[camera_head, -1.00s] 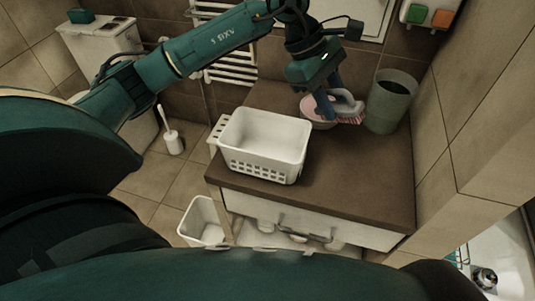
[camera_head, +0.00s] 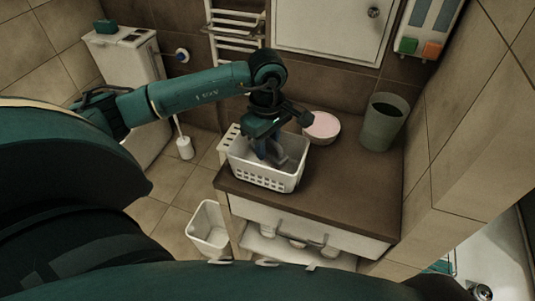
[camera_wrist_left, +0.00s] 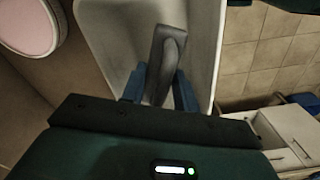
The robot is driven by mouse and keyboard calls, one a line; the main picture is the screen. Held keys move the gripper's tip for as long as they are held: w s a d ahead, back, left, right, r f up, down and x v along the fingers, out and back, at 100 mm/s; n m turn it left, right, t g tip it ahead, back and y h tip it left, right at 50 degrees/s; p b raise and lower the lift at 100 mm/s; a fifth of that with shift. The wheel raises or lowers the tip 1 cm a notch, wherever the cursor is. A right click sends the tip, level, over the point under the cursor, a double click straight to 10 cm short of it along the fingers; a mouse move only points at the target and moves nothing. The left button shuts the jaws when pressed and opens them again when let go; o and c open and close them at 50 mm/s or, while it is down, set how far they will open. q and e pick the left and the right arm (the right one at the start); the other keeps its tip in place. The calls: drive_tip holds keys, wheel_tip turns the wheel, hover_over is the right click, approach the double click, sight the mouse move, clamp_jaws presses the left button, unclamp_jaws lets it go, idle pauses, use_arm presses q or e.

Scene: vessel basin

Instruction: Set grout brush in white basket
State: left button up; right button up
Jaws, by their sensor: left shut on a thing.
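The white basket (camera_head: 262,178) stands on the brown countertop, and its inner wall shows in the left wrist view (camera_wrist_left: 106,40). My left gripper (camera_head: 268,155) points down into the basket's opening. It is shut on the grout brush (camera_head: 286,163), whose grey handle lies between the fingers in the left wrist view (camera_wrist_left: 165,60). The brush is over or inside the basket; I cannot tell whether it touches the floor of it. Its bristles are hidden. My right gripper is not in view.
A bowl with a pink top (camera_head: 322,127) stands right of the basket. A grey-green bin (camera_head: 384,122) stands farther right by the wall. The countertop (camera_head: 345,190) is clear at the front right. A white waste bin (camera_head: 208,228) is on the floor.

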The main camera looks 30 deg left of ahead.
sight(267, 148)
use_arm(q)
wheel_tip(267, 148, down, 4)
drive_tip(key=shift+r+p, duration=0.1)
drive_tip(key=shift+p, duration=0.2)
drive_tip(key=shift+f, duration=0.25)
drive_tip(key=o, duration=0.9)
drive_tip(key=shift+r, duration=0.1)
drive_tip(key=shift+o, duration=0.2)
